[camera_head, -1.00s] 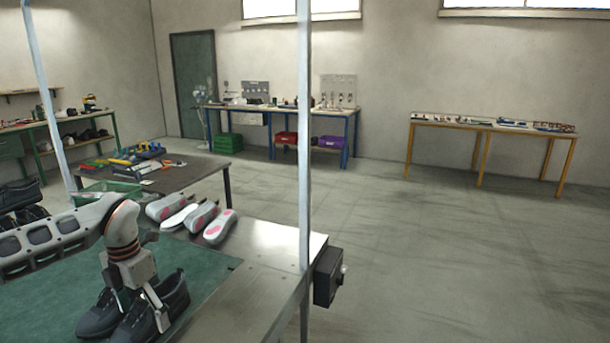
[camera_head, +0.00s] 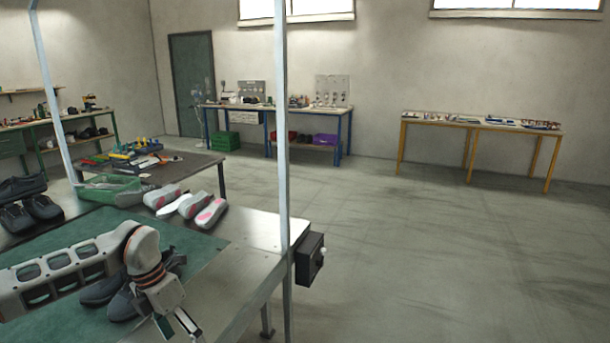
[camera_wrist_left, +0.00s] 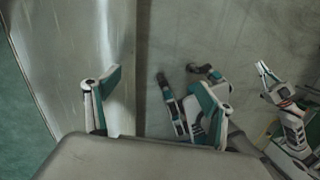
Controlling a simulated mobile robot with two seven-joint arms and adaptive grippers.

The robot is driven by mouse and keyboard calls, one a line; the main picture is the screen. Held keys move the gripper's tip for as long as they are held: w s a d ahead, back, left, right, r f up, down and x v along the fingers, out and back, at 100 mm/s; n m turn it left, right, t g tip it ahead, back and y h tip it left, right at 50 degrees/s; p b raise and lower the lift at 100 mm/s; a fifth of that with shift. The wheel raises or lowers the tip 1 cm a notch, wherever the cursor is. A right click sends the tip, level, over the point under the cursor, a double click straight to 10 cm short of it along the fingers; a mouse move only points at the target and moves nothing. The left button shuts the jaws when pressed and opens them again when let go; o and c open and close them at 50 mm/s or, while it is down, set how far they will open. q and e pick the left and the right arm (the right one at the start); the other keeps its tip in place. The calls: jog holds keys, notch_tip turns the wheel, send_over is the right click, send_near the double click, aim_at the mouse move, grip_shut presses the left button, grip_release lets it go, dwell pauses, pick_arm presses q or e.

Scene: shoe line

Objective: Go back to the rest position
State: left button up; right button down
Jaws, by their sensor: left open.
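My left gripper (camera_head: 178,326) is at the lower edge of the head view, near the right side of the green mat (camera_head: 205,245). It is open and holds nothing. In the left wrist view its two fingers (camera_wrist_left: 158,105) stand wide apart over the table edge and floor. A pair of dark shoes (camera_head: 122,303) lies on the mat, partly hidden behind my left arm; the gripper is apart from them, to the right. Parts that look like my right arm and gripper (camera_wrist_left: 266,80) show at the right of the left wrist view; their finger state is unclear.
The metal table (camera_head: 245,232) carries grey-and-pink shoe lasts (camera_head: 210,213), a green crate (camera_head: 100,190) and more dark shoes (camera_head: 42,207). A pale upright post (camera_head: 282,130) and a black box (camera_head: 309,258) stand at its right edge. The floor to the right is clear.

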pick_arm(q)
jog(key=s+d+f+g+h, duration=0.1)
jog(key=s+d+h, duration=0.3)
jog(key=d, duration=0.6)
jog(key=s+d+f+g+h, duration=0.1)
jog(key=s+d+f+h, duration=0.3)
jog(key=d, duration=0.7)
jog(key=s+d+r+n+t+h, duration=0.3)
jog(key=d+r+n+t+h, duration=0.45)
jog(key=d+r+n, duration=0.2)
jog(key=w+a+f+n+t+y, duration=0.3)
jog(key=a+f+n+t+y, duration=0.65)
jog(key=n, duration=0.95)
jog(key=s+a+f+n+g+y, duration=0.3)
jog(key=s+a+f+n+y, duration=0.3)
jog(key=s+a+f+n, duration=0.3)
jog(key=s+a+f, duration=0.4)
jog(key=s+f, duration=0.1)
jog(key=f, duration=0.2)
jog(key=shift+a+g, duration=0.3)
jog(key=shift+a, duration=0.1)
